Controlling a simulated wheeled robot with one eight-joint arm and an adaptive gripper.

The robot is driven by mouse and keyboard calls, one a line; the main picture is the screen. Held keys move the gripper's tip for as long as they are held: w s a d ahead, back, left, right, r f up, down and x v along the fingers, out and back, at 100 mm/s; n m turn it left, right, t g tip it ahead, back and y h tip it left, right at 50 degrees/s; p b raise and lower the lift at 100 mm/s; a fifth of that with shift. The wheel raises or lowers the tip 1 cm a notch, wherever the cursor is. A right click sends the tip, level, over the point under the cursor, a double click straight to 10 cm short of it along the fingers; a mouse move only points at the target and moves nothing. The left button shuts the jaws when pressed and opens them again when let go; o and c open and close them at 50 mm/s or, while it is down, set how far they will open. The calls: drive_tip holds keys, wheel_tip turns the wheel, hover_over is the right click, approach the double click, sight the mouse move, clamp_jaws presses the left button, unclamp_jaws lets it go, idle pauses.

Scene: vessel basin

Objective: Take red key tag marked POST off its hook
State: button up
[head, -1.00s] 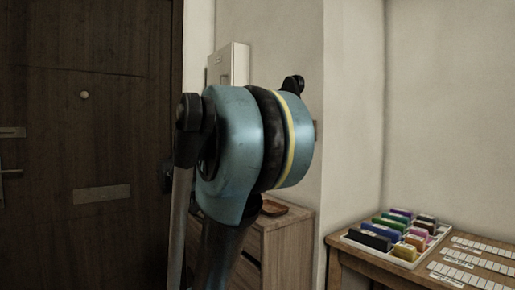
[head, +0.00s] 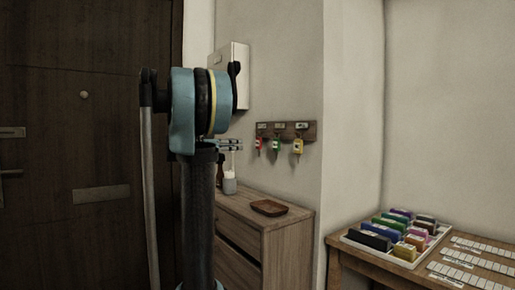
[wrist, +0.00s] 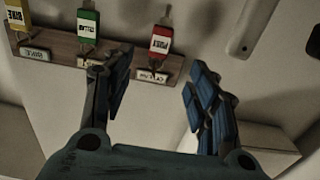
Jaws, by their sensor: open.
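The red key tag (wrist: 161,40) marked POST hangs at a hook of the wooden hook board (wrist: 60,44). The wrist view shows the scene upside down. In the head view the red tag (head: 259,144) is the leftmost of three on the board (head: 308,131). A green tag (wrist: 87,26) and a yellow tag (wrist: 18,16) hang beside it. My gripper (wrist: 160,68) is open and empty, its fingers spread in front of the board, apart from the red tag. In the head view my gripper (head: 231,145) is left of the tag, partly behind my arm.
A wooden cabinet (head: 245,215) stands below the board with a brown tray (head: 269,207) and a grey cup (head: 229,186) on it. A white wall box (head: 241,75) hangs above left. A table at right holds a tray (head: 405,263) of coloured blocks.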

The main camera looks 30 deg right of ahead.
sight(257, 144)
drive_tip(key=d, duration=0.4)
drive_tip(key=w+d, duration=0.1)
drive_tip(key=d, duration=0.9)
drive_tip(key=shift+w+d+f, duration=0.15)
drive_tip(key=shift+f, duration=0.05)
drive_tip(key=c, duration=1.1)
